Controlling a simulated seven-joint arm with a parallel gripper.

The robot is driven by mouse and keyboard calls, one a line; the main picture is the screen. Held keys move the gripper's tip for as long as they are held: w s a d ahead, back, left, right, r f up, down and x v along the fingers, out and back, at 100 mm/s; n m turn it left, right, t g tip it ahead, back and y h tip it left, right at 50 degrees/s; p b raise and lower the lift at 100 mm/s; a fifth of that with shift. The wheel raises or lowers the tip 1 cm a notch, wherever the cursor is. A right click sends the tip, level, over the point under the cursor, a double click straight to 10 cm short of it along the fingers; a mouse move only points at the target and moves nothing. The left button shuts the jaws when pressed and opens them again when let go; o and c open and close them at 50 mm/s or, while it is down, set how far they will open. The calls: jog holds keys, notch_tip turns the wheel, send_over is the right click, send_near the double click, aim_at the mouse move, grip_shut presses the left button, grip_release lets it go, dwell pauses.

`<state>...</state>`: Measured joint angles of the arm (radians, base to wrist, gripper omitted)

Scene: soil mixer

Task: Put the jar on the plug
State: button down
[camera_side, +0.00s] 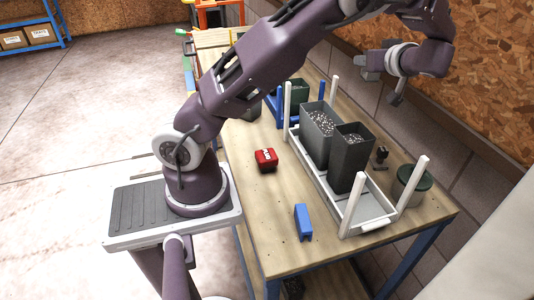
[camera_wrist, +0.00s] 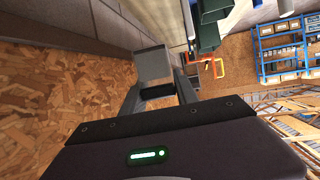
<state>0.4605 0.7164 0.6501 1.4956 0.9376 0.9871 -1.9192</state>
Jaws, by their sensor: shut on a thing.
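My gripper (camera_side: 368,65) is raised above the back edge of the workbench, near the wall, pointing sideways. In the wrist view its fingers (camera_wrist: 157,92) are shut on a grey, square-faced thing (camera_wrist: 152,66); I cannot tell whether this is the jar. A round, pale container with a dark green lid (camera_side: 412,178) stands at the bench's right end, apart from my gripper. A small black fitting (camera_side: 381,154) is behind the tall containers; it may be the plug, but I cannot tell.
A white tray (camera_side: 366,216) with upright white posts holds two tall dark containers (camera_side: 350,160) of speckled material. A red box (camera_side: 265,159) and a blue block (camera_side: 303,222) lie on the bench (camera_side: 275,205). The wall (camera_side: 485,75) is close behind my gripper.

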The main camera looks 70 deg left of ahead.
jog(key=s+d+n+g, duration=0.2)
jog(key=s+d, duration=0.1)
jog(key=s, duration=1.3)
send_over(265, 151)
notch_tip(265, 151, down, 2)
jog(key=shift+g, duration=0.3)
notch_tip(265, 151, down, 14)
jog(key=shift+a+r, duration=0.1)
jog(key=shift+r, duration=0.1)
jog(key=c, duration=0.9)
grip_release()
jog(key=shift+f, duration=0.15)
jog(key=shift+c, duration=0.2)
